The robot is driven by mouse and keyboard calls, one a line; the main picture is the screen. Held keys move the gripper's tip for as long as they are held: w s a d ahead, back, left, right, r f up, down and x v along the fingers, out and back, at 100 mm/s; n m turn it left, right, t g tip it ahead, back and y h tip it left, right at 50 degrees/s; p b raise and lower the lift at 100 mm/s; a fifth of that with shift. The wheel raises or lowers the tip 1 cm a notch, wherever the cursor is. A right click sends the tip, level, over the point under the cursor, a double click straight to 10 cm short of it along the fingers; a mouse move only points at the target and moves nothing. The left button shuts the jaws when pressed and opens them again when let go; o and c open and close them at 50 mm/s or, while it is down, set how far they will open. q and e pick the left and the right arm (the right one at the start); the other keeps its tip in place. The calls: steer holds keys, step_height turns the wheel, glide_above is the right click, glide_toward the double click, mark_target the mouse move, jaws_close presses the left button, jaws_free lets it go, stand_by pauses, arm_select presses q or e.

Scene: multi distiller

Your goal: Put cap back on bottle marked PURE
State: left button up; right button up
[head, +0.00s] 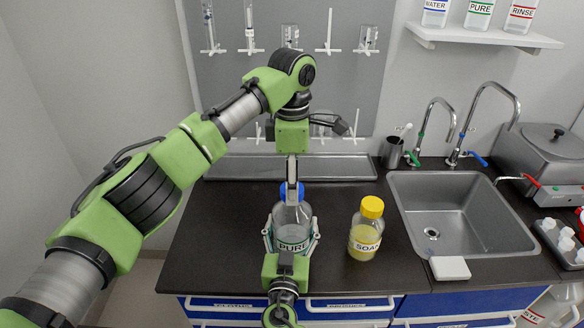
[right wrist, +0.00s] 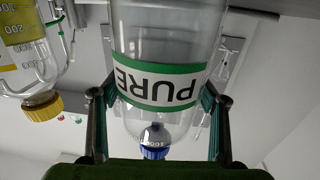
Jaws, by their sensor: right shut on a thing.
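The clear bottle marked PURE (head: 292,222) stands on the dark counter, with a green-edged label. It also shows upside down in the right wrist view (right wrist: 160,85). The blue cap (head: 283,191) is at the top of the bottle's neck, and shows in the right wrist view (right wrist: 153,153). I cannot tell whether it is seated. My left gripper (head: 292,182) points down at the cap from above, seen edge-on; its finger spacing is hidden. My right gripper (head: 291,238) is shut on the bottle's body, one finger on each side.
A SOAP bottle (head: 365,230) with a yellow cap stands right of the PURE bottle. A sink (head: 436,200) with two taps lies further right, with a white block (head: 449,268) at its front edge. A metal tray (head: 340,168) lies behind. The counter left of the bottle is clear.

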arm_select(q)
steer(key=shift+f, duration=0.6)
steer(key=c, duration=1.2)
